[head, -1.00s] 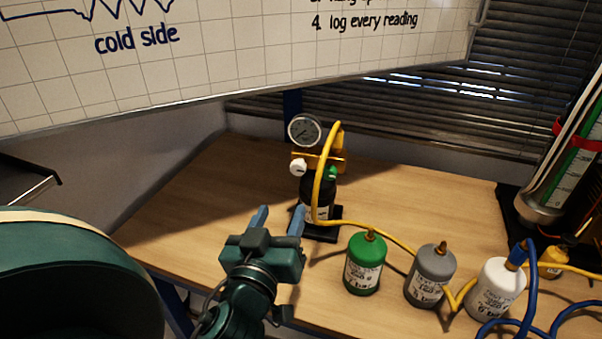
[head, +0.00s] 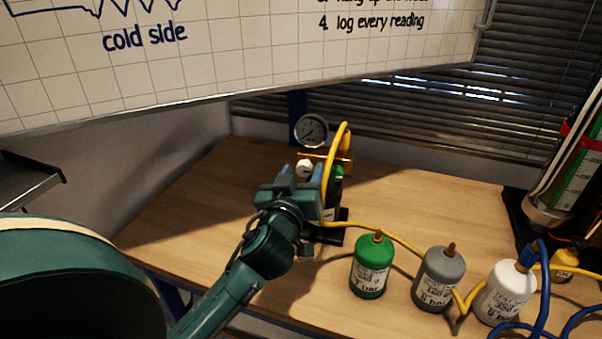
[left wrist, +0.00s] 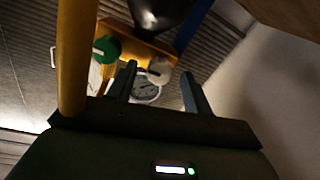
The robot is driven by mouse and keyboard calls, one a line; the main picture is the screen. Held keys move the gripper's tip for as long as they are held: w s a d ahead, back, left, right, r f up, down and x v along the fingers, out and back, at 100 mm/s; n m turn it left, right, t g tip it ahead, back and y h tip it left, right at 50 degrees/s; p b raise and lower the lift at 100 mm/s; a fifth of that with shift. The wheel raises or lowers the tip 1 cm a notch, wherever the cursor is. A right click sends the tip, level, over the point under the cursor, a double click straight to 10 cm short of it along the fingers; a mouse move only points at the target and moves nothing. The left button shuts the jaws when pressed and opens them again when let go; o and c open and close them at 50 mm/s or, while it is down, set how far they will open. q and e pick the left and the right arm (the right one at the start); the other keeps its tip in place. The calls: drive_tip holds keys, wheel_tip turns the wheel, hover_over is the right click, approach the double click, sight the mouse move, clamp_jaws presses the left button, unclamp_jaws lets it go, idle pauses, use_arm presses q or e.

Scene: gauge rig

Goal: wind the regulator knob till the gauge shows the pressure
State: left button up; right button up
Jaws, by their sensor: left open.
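The round white-faced gauge (head: 311,131) tops a brass regulator body (head: 340,161) on a dark bottle, mostly hidden by my gripper. Its needle is too small to read. A white knob (head: 304,169) sits on the regulator's left, a green knob (head: 339,171) on its right. My left gripper (head: 303,178) is open just in front of the white knob. In the left wrist view, the white knob (left wrist: 158,69) and gauge (left wrist: 146,88) show between the open fingers (left wrist: 160,88), the green knob (left wrist: 105,49) outside them. I cannot tell whether the fingers touch the white knob.
A yellow hose (head: 331,160) loops close by the gripper's right side. Green (head: 371,268), grey (head: 437,280) and white (head: 503,293) bottles stand to the right on the wooden bench (head: 196,215). The bench left of the regulator is clear.

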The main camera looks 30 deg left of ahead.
use_arm(q)
drive_tip(key=c, duration=1)
